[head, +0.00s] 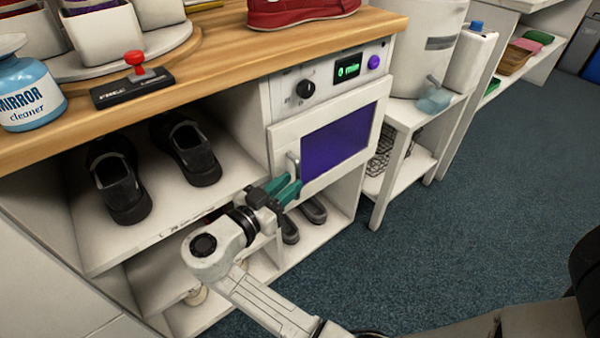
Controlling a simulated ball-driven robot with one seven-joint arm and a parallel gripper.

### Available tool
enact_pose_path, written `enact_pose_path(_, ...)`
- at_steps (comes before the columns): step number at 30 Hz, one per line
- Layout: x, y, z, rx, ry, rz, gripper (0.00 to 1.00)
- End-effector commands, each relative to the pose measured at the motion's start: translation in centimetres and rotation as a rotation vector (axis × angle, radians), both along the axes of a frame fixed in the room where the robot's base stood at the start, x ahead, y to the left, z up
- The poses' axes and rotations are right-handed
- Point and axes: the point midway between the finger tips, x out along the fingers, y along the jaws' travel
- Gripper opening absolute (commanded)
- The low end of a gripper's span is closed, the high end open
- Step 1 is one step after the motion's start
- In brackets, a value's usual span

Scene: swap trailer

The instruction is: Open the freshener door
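The freshener (326,88) is a white unit built into the shelf under the wooden top. Its front has a black knob, a green-lit display and a purple button. Its white door (286,134) with a dark purple window looks closed. A pale upright handle (292,163) is on the door's left side. My gripper (294,180) has teal fingers, seen slightly apart, with the tips at the handle's lower end. The fingers partly hide that end, and I cannot tell whether they touch it. Nothing shows held between them.
Black shoes (190,150) stand on the shelf left of the door; grey footwear (313,210) lies below. A white side table (403,117) with a bin (415,60) stands close on the right. Blue carpet (450,230) is clear in front. A red shoe (298,10) sits on top.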

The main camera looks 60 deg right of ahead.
Motion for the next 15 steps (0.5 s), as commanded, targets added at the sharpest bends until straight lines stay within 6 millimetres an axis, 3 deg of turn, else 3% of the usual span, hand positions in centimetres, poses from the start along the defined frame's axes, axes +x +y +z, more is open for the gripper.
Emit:
enact_pose_path(6,-0.3,-3.5,-0.1,0.001,0.000,-0.001,0.23)
enact_pose_path(15,-0.4,-5.3,0.0,0.001,0.000,0.001,0.23)
